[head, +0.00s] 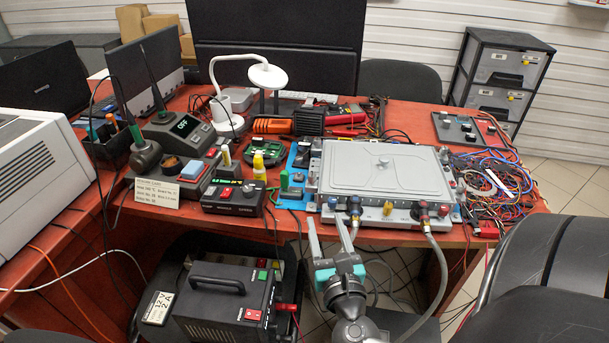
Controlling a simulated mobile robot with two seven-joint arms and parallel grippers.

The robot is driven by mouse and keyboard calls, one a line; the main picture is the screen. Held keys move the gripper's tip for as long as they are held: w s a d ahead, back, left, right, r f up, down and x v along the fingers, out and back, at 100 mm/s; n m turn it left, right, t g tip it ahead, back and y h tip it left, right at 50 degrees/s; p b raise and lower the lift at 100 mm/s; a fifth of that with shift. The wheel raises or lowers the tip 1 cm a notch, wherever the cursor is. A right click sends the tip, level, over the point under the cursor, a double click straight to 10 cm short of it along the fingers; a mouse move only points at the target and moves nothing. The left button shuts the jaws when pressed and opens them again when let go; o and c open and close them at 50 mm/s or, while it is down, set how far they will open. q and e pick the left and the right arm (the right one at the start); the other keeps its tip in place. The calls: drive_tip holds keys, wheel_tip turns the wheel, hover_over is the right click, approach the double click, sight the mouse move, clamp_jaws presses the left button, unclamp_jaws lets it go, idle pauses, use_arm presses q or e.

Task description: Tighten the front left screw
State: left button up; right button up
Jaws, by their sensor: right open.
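A grey box-shaped unit with a flat lid (375,170) sits near the front edge of the table. The front left screw is too small to make out. My right gripper (328,222) is open and empty, its two fingers pointing up at the table edge, just below and left of the dark-collared fitting. My left gripper is out of view.
A black power supply (226,299) stands below the table. A black box with a green display (234,197) and a yellow bottle (259,165) are left of the unit. Tangled wires (490,185) crowd its right side. A black chair (560,270) fills the lower right.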

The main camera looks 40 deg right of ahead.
sight(313, 177)
drive_tip(key=b+x, duration=0.1)
drive_tip(key=x, duration=1.2)
drive_tip(key=shift+d, duration=0.1)
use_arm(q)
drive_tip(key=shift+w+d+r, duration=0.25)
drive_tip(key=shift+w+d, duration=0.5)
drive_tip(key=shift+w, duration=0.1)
use_arm(e)
drive_tip(key=shift+x, duration=0.8)
